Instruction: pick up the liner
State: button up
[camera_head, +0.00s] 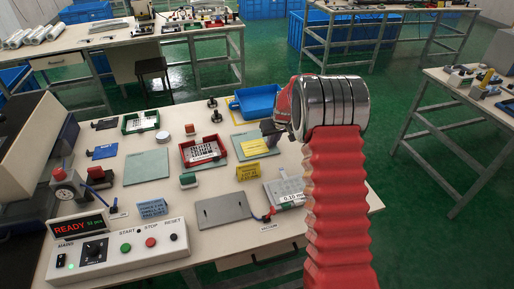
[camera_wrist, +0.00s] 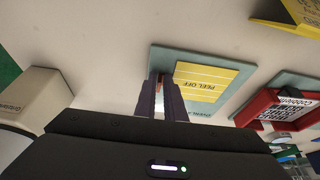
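The liner is a yellow sheet marked "PEEL OFF" (camera_wrist: 208,76). It lies on a grey-green overlay sheet (camera_wrist: 160,56) on the table, and it also shows in the head view (camera_head: 260,146). My gripper (camera_wrist: 161,80) points at the left part of the overlay, beside the yellow sheet's left edge. Its two dark fingers are a little apart, with a narrow gap showing between them. A small reddish-brown patch shows near the tips; I cannot tell what it is. In the head view my gripper (camera_head: 270,130) is above the overlay's upper right, mostly hidden by my wrist.
A red frame with a keypad (camera_head: 203,151) stands left of the overlay. A blue bin (camera_head: 258,103) is behind it, and a yellow sign (camera_head: 247,171) stands in front. A control box (camera_head: 120,246) reading "READY" is at the front left. Bare table shows between these things.

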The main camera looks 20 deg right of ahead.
jog(key=shift+c, duration=0.6)
grip_shut()
jog(key=shift+r, duration=0.1)
notch_tip(320, 180, up, 10)
dwell(0.6)
